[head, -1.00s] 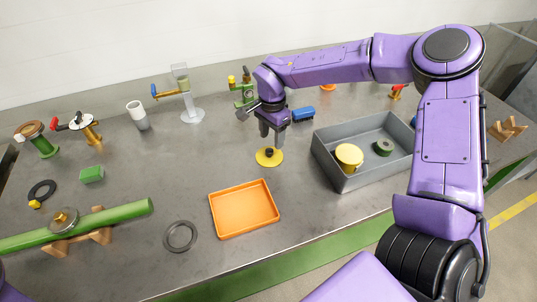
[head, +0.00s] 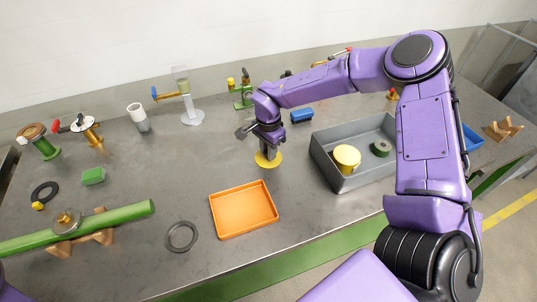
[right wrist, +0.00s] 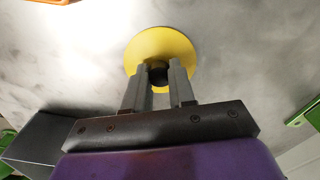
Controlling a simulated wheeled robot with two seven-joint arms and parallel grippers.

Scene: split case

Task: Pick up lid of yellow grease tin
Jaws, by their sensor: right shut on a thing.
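The yellow lid (head: 267,160), a flat round disc with a dark knob, lies on the grey table behind the orange tray. My right gripper (head: 268,152) is down over it and shut on its knob. In the right wrist view the yellow lid (right wrist: 164,47) shows beyond the two fingers, with the dark knob (right wrist: 158,74) between the fingertips. The yellow tin (head: 346,158) stands in the grey case's left part. My left gripper is out of view; only a bit of purple arm shows at the lower left.
A blue block (head: 302,115) lies behind. Table left of the lid is clear.

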